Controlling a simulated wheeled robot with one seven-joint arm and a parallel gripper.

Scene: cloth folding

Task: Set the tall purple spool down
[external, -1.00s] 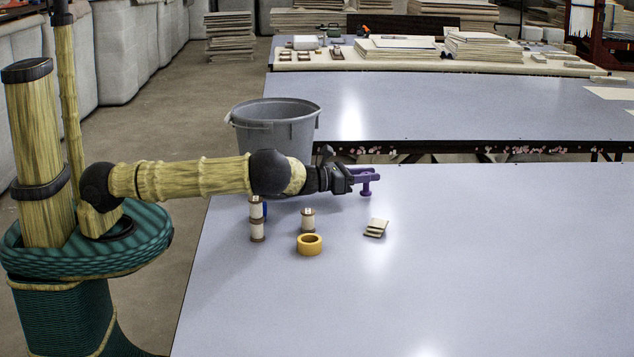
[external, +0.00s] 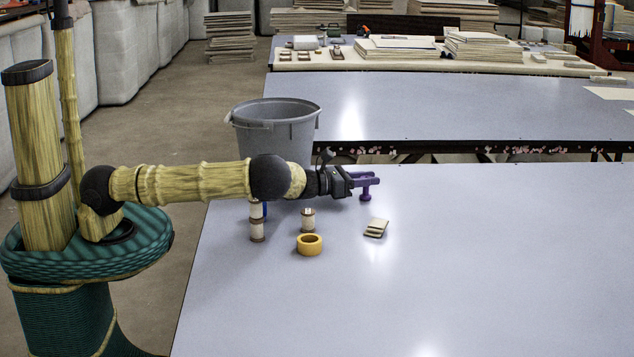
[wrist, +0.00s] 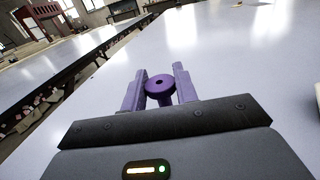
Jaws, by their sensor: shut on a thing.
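The tall purple spool (external: 366,193) is upright between the purple fingers of my gripper (external: 370,180), at the back part of the near table (external: 480,260). In the wrist view the spool's round top with its dark centre hole (wrist: 160,83) shows between the two fingertips (wrist: 158,88). My gripper is shut on the spool. The spool's lower flange is at or very near the table top; I cannot tell whether it touches.
Wooden spools (external: 256,222) (external: 308,220), a yellow tape roll (external: 309,244) and a small stack of beige pieces (external: 376,228) stand in front of my arm. A grey bin (external: 275,132) is behind it. The table's right side is clear.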

